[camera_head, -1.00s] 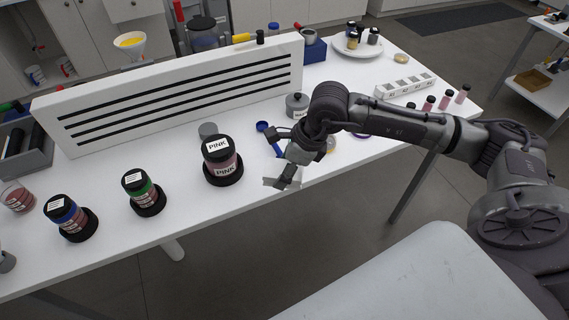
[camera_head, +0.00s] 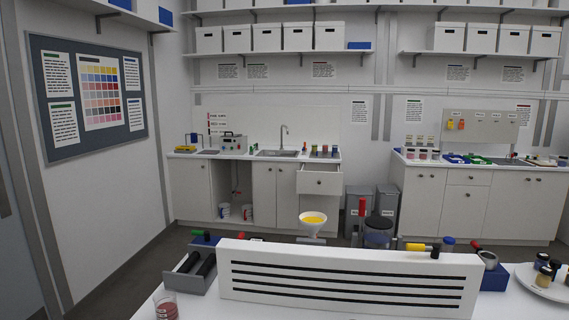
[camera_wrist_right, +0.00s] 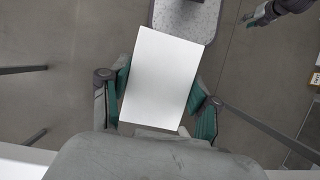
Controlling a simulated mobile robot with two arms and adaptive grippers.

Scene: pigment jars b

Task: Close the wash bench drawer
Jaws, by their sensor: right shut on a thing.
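The wash bench (camera_head: 262,152), with a sink and tap, stands against the far wall in the head view. Its drawer (camera_head: 319,182) is pulled out at the bench's right end, with its white front and dark knob facing me. My right gripper (camera_wrist_right: 159,88) is shut on a flat white rectangular piece (camera_wrist_right: 163,72) in the right wrist view. It is not in the head view, far from the drawer. My left gripper (camera_wrist_right: 257,17) shows at the top right of the right wrist view, too small to tell its jaws.
A white table with a slotted white rack (camera_head: 345,279) stands between me and the wash bench. A grey tray (camera_head: 190,279) is left of the rack. Grey bins (camera_head: 358,205) stand right of the open drawer. Floor shows before the bench's left part.

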